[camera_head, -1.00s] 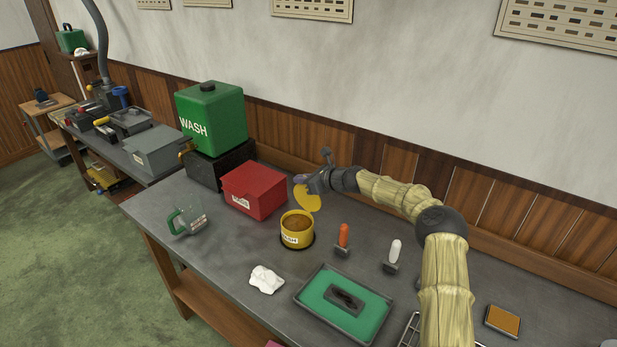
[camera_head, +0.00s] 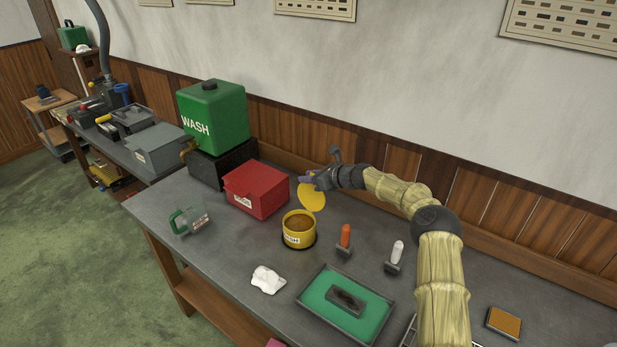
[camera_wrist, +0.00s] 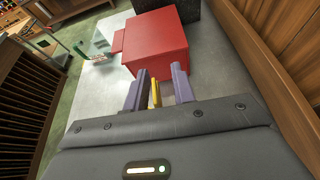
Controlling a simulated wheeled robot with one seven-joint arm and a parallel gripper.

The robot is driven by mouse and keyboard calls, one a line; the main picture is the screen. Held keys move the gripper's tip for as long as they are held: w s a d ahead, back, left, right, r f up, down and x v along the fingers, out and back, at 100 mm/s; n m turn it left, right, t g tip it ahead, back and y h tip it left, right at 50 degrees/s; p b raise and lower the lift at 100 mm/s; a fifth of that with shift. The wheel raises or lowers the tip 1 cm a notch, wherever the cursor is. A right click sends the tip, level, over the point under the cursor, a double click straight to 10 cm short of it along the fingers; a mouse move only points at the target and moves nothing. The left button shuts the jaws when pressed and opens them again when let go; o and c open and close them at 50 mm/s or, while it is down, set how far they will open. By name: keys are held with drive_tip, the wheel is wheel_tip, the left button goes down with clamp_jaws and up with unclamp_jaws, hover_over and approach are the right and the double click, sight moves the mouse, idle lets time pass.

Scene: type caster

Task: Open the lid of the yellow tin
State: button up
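The yellow tin (camera_head: 298,240) stands on the grey bench, its top open and brown inside. Its round yellow lid (camera_head: 312,197) stands steeply raised at the back of the rim; I cannot make out the hinge. My gripper (camera_head: 309,181) is at the lid's upper edge, behind and above the tin. In the wrist view the purple fingers (camera_wrist: 157,92) are apart, with the lid (camera_wrist: 155,95) edge-on between them and a visible gap on its right. The gripper is open around the lid's edge. The tin is not visible in the wrist view.
A red box (camera_head: 256,190) stands left of the lid, with a green wash can (camera_head: 213,118) behind it. An orange-topped tool (camera_head: 345,240) and a white-topped one (camera_head: 396,256) stand to the right. A white cloth (camera_head: 268,279) and green tray (camera_head: 322,297) lie in front.

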drive_tip(key=shift+s+a+r, duration=0.1)
drive_tip(key=b+v, duration=0.4)
drive_tip(key=v, duration=1.3)
drive_tip(key=shift+s, duration=0.15)
drive_tip(key=s+a+f+n+g+h, duration=0.2)
drive_tip(key=s+a+f+n+h, duration=0.1)
drive_tip(key=s+n, duration=0.35)
drive_tip(key=s+a+f+n+g+h, duration=0.25)
drive_tip(key=s+f+n, duration=0.2)
drive_tip(key=s, duration=0.35)
drive_tip(key=s+d+n+h, duration=0.2)
drive_tip(key=s+d+n, duration=0.2)
drive_tip(key=s+n, duration=0.3)
drive_tip(key=s+d+r+n+h, duration=0.1)
drive_tip(key=s+d+n+h, duration=0.2)
drive_tip(key=s, duration=1.4)
drive_tip(key=d+n, duration=0.1)
drive_tip(key=n, duration=0.3)
drive_tip(key=shift+s+r, duration=0.15)
drive_tip(key=shift+s, duration=0.2)
